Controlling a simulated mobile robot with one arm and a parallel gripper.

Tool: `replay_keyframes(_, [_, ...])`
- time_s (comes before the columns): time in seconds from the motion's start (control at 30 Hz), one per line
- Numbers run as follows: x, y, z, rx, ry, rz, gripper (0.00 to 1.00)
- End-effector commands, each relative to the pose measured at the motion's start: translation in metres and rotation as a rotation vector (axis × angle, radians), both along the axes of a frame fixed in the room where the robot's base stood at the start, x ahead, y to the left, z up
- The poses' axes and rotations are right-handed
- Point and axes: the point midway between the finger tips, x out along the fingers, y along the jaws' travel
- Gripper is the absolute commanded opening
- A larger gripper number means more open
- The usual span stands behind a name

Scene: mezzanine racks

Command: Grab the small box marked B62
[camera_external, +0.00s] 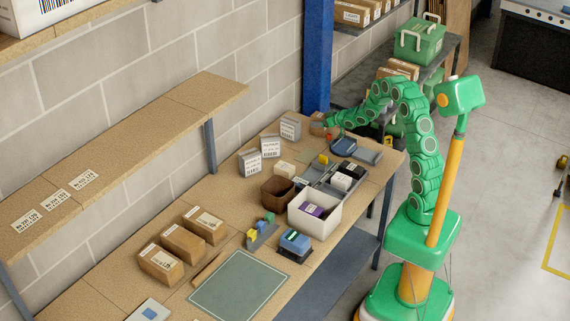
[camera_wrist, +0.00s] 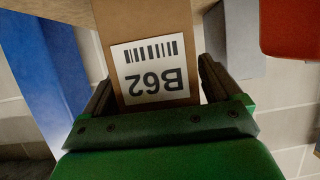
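The small brown box marked B62 (camera_wrist: 152,30) fills the middle of the wrist view, its white label and barcode upside down. It stands between the two fingers of my gripper (camera_wrist: 155,85). The left finger is very close to the box's side. A narrow gap shows between the box and the right finger, so the gripper looks open around it. In the external view my gripper (camera_external: 326,122) is at the far end of the bench by the blue post, beside a small brown box (camera_external: 317,119), whose label is not readable there.
The blue post (camera_external: 317,60) stands just behind. A grey box (camera_external: 290,128) is to the left on the bench, and a grey block (camera_wrist: 233,45) and a red object (camera_wrist: 290,25) show in the wrist view. Trays and bins (camera_external: 314,222) fill the nearer bench.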

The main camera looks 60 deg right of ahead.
Motion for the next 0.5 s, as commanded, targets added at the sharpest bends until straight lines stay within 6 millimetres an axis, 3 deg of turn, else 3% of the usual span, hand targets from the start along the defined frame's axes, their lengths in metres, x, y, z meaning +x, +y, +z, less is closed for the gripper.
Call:
replay_keyframes(0.03, [-0.0001, -0.0001, 0.0001, 0.000, 0.000, 0.000, 0.83])
replay_keyframes(0.37, [-0.0001, -0.0001, 0.0003, 0.000, 0.000, 0.000, 0.32])
replay_keyframes(0.5, [-0.0001, -0.0001, 0.0004, 0.000, -0.001, 0.000, 0.32])
